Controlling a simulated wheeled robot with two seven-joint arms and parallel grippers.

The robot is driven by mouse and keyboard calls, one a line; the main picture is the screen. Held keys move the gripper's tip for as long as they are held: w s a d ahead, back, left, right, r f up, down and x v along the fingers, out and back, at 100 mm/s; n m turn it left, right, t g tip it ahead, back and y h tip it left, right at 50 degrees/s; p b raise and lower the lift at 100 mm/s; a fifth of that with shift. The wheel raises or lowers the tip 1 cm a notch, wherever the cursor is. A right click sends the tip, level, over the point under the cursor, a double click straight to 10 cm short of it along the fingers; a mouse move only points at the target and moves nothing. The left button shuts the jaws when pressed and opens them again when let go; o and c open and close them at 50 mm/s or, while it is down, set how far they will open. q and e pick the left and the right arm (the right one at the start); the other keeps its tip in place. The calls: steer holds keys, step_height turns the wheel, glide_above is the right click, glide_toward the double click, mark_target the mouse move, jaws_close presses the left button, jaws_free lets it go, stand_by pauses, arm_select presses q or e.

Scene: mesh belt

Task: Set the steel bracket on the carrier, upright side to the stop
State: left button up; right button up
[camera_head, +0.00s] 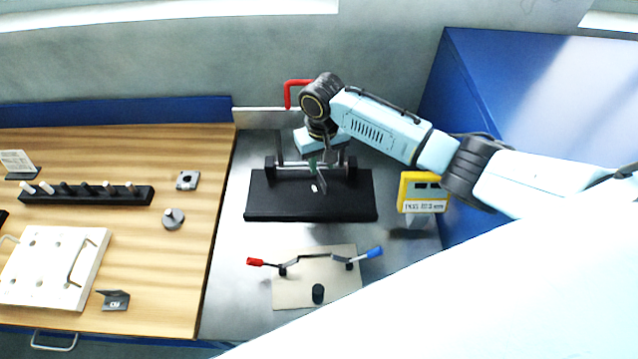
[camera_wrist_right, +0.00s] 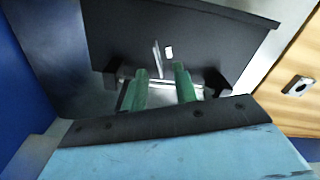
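A small dark grey angled bracket (camera_head: 115,299) lies on the wooden table at the lower left, a pale mark on its face. The black base (camera_head: 270,207) on the metal surface bears a pale crossbar (camera_head: 291,169) between dark end blocks. I cannot tell whether this is the carrier. My right gripper (camera_head: 317,166) is low over this crossbar. In the right wrist view its green fingers (camera_wrist_right: 161,88) stand apart, with the bar passing by them; contact is unclear. A thin grey upright piece (camera_wrist_right: 157,58) and a white patch show just beyond the fingertips. My left gripper is out of view.
A beige plate (camera_head: 290,296) with red and blue handles lies in front of the base. A yellow display box (camera_head: 424,192) stands to its right, near a blue wall. A black peg rack (camera_head: 85,196), white block (camera_head: 50,268) and small metal parts occupy the wooden table.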

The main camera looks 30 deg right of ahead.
mark_target(316, 184)
step_height(316, 184, down, 4)
steer(key=shift+r, duration=0.25)
steer(key=shift+s+d+f, duration=0.1)
steer(key=shift+d+f, duration=0.1)
steer(key=shift+f, duration=1.15)
steer(key=shift+s+d+f, duration=0.1)
steer(key=shift+d+f, duration=0.05)
steer(key=shift+f, duration=1.2)
jaws_close()
